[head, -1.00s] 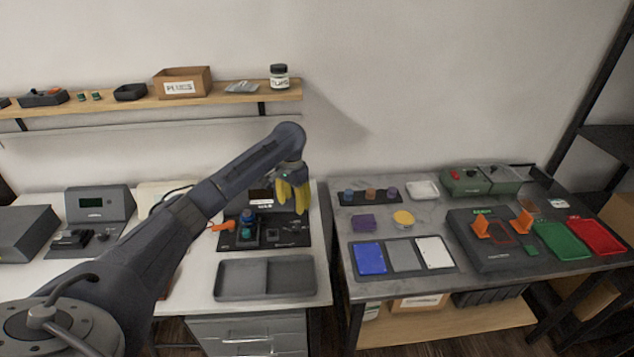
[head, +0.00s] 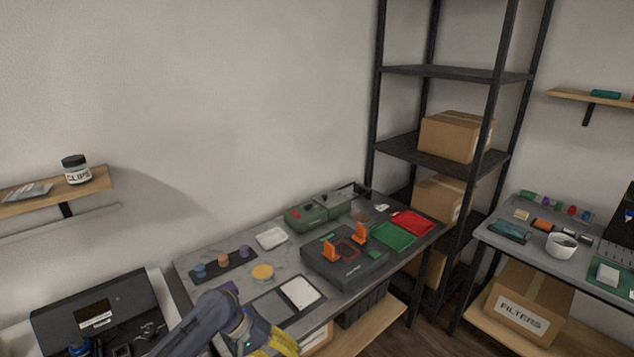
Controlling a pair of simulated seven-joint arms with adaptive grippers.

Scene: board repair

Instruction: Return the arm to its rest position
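My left arm comes in from the bottom left in the head view. Its gripper (head: 270,343) with yellow fingers is at the bottom edge, in front of the marble-topped table. The fingers are partly cut off by the frame edge, and I cannot tell whether they are open or shut. The arm covers the blue mat area at the table's near left. My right gripper is not in view.
The table holds a dark fixture (head: 345,268) with orange clamps, green (head: 393,236) and red (head: 415,224) trays, a green device (head: 320,207) and a white dish (head: 271,238). A black shelving rack (head: 455,74) stands behind. Another table with a white bowl (head: 561,245) is at right.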

